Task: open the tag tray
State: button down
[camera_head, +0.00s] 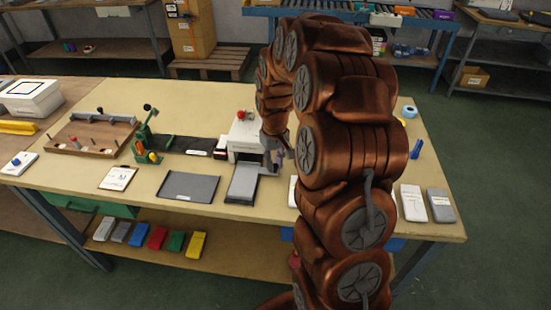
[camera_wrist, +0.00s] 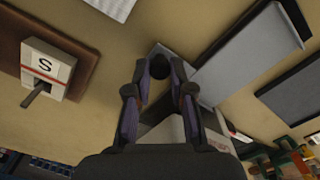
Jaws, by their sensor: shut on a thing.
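My gripper (camera_wrist: 160,72) has its two dark fingers closed around a dark round knob (camera_wrist: 160,66) in the wrist view. The knob sits at a grey piece beside a white machine (camera_wrist: 165,132). In the head view my gripper (camera_head: 279,158) is at the right side of the white machine (camera_head: 246,136), which has a red part on top. A long grey tray (camera_head: 243,182) lies in front of the machine and also shows in the wrist view (camera_wrist: 243,60). Whether the knob belongs to the tag tray is unclear. My arm hides the table behind it.
A dark flat tray (camera_head: 188,187) and a clipboard (camera_head: 118,178) lie to the left. A green device (camera_head: 147,140) and a wooden board (camera_head: 90,138) stand further left. A white block marked S (camera_wrist: 48,68) shows in the wrist view. White and grey packs (camera_head: 413,203) lie at right.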

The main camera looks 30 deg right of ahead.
jog(key=shift+s+a+r, duration=0.1)
jog(key=shift+s+a, duration=0.1)
jog(key=shift+a, duration=0.05)
jog(key=c, duration=1.3)
grip_release()
notch_tip(320, 180, up, 12)
jog(key=shift+f, duration=0.1)
jog(key=s+a+r+p, duration=0.1)
jog(key=s+a+r, duration=0.3)
jog(key=s+a, duration=0.75)
jog(key=shift+g, duration=0.9)
jog(key=s+a, duration=0.1)
jog(key=s, duration=0.5)
jog(key=s+a+f+p, duration=0.1)
jog(key=s+a, duration=0.1)
jog(key=s, duration=0.4)
jog(key=s+a+f, duration=0.1)
jog(key=s+a, duration=0.1)
jog(key=s, duration=0.5)
jog(key=shift+p, duration=0.3)
